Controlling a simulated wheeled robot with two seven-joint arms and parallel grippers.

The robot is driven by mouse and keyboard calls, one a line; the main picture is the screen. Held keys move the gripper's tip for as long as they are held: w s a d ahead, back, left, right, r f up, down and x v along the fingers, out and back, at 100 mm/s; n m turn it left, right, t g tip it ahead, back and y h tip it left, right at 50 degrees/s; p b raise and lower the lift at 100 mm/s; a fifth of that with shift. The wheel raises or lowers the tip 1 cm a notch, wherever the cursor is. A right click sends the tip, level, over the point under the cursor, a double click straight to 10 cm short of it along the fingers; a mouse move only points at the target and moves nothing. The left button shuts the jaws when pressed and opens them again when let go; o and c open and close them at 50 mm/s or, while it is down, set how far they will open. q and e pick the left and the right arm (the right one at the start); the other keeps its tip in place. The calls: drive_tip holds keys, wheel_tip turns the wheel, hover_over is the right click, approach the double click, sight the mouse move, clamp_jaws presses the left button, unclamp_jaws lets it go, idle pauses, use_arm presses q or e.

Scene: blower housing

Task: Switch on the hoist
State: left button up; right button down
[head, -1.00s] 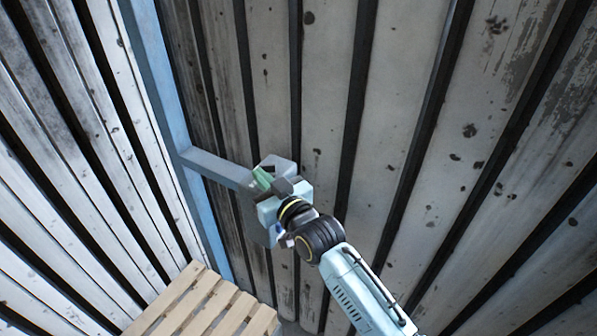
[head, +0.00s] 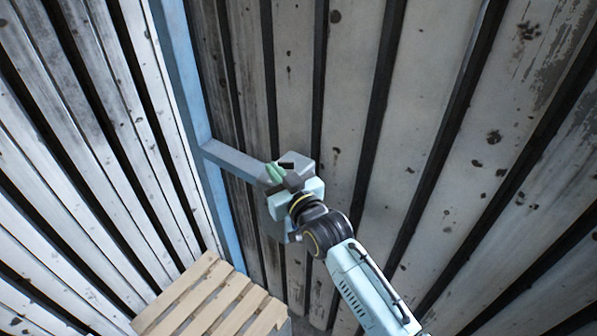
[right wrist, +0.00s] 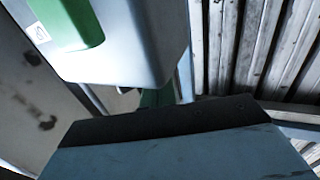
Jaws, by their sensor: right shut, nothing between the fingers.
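A pale grey box (head: 301,163) with a green part (head: 275,174) sits at the end of a blue-grey crossbar in the head view. I take it to be the hoist's switch box. My right gripper (head: 285,184) is at the box, shut and empty, and covers part of it. I cannot tell whether it touches the green part. In the right wrist view the box (right wrist: 125,45) fills the upper left, with a green panel (right wrist: 74,22) on it. A second green piece (right wrist: 156,97) shows just beyond my gripper's dark edge. My left gripper is not in view.
A blue upright post (head: 190,85) stands in the corner and carries the crossbar (head: 232,159). Slatted, stained walls rise on the left and behind. A pale wooden slatted pallet (head: 212,300) lies low at the bottom left.

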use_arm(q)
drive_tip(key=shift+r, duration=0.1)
use_arm(e)
drive_tip(key=shift+s, duration=0.1)
idle(0.7)
